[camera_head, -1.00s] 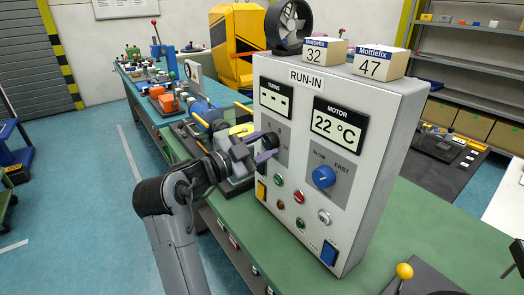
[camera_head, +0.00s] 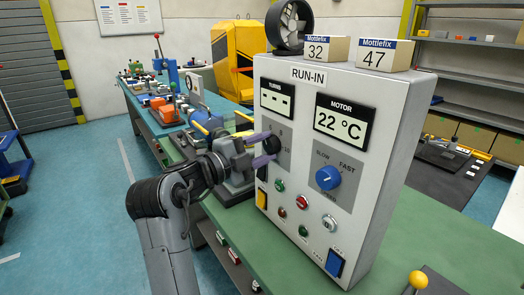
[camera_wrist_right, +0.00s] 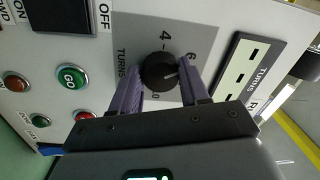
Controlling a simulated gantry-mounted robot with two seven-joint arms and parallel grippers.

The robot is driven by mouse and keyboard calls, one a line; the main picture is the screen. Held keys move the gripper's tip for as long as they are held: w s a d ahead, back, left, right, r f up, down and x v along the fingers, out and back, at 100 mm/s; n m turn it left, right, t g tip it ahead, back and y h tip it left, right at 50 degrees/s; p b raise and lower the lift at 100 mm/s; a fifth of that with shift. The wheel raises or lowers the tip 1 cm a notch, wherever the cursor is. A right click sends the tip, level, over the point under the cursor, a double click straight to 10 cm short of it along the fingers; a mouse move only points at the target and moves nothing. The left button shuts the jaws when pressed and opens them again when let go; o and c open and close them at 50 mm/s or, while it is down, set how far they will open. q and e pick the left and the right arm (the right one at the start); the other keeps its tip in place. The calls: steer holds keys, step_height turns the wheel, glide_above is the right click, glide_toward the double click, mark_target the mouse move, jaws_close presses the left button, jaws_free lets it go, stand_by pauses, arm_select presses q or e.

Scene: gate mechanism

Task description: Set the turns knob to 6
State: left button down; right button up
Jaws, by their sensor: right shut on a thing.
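The black turns knob (camera_wrist_right: 160,72) sits on a grey dial plate marked TURNS on the run-in panel (camera_head: 297,75). It also shows at the panel's left in the head view (camera_head: 271,145). My right gripper (camera_wrist_right: 168,84) is shut on this knob, one purple finger on each side. In the wrist view the knob's pale pointer line points right and slightly up, towards the side where the 6 stands. A finger covers part of the scale there, so exact alignment is unclear. The turns display (camera_head: 277,99) shows only dashes. My left gripper is not in view.
The blue motor knob (camera_head: 328,178) is right of the turns knob, below the display reading 22 °C (camera_head: 341,122). Several buttons, including the green GO button (camera_wrist_right: 72,76), sit below. Two numbered boxes (camera_head: 383,55) and a fan (camera_head: 289,25) stand on top.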

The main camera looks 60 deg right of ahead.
stand_by(0.3)
steer(key=o, duration=1.1)
steer(key=shift+c, duration=0.2)
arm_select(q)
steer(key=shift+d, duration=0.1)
